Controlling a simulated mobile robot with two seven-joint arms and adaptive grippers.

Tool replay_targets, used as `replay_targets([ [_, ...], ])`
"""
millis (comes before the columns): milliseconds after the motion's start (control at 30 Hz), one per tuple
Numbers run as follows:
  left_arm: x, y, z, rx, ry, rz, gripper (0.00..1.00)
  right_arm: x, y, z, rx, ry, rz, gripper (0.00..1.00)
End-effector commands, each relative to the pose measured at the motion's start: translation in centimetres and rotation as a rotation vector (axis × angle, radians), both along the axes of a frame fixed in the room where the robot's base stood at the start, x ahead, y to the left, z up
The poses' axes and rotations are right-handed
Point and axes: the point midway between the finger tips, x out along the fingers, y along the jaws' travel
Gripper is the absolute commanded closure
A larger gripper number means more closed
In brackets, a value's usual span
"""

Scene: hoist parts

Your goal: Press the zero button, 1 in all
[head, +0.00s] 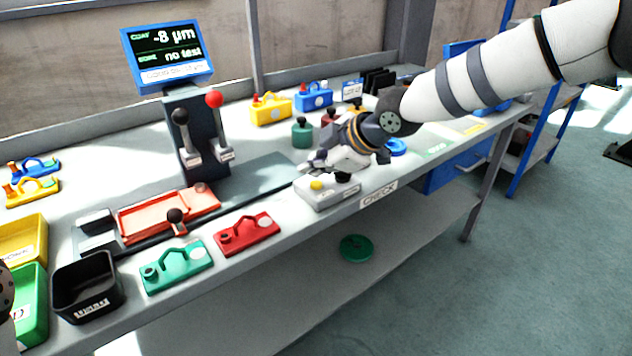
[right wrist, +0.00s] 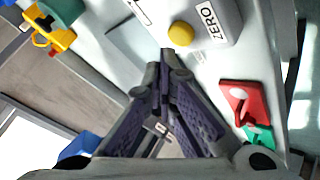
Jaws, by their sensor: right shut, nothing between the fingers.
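A grey button box (head: 330,194) sits at the front edge of the bench, with a yellow button (head: 316,184) and a black knob (head: 343,177) on top. In the right wrist view the yellow button (right wrist: 181,33) stands beside a label reading ZERO (right wrist: 212,20). My right gripper (head: 312,166) is shut and empty, just behind the yellow button in the head view. In the right wrist view its closed fingertips (right wrist: 165,68) are close to the button, with a visible gap in the picture. My left gripper does not show.
A display (head: 167,52) reads -8 µm and "no test". Two levers with black and red knobs (head: 214,99) stand below it. A red part (head: 246,233) and a green part (head: 177,266) lie left of the box. A black bin (head: 86,285) is further left.

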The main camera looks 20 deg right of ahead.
Motion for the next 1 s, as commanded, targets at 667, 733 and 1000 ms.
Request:
replay_targets([
  [667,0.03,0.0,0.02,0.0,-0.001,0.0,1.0,-0.01,0.03,-0.7,-0.001,0.001,0.001,1.0],
  [733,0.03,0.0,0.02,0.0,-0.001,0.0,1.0,0.0,0.02,-0.84,-0.001,0.0,0.001,1.0],
  [1000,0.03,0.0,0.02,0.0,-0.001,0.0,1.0,0.01,0.0,-0.85,0.0,0.0,0.0,1.0],
])
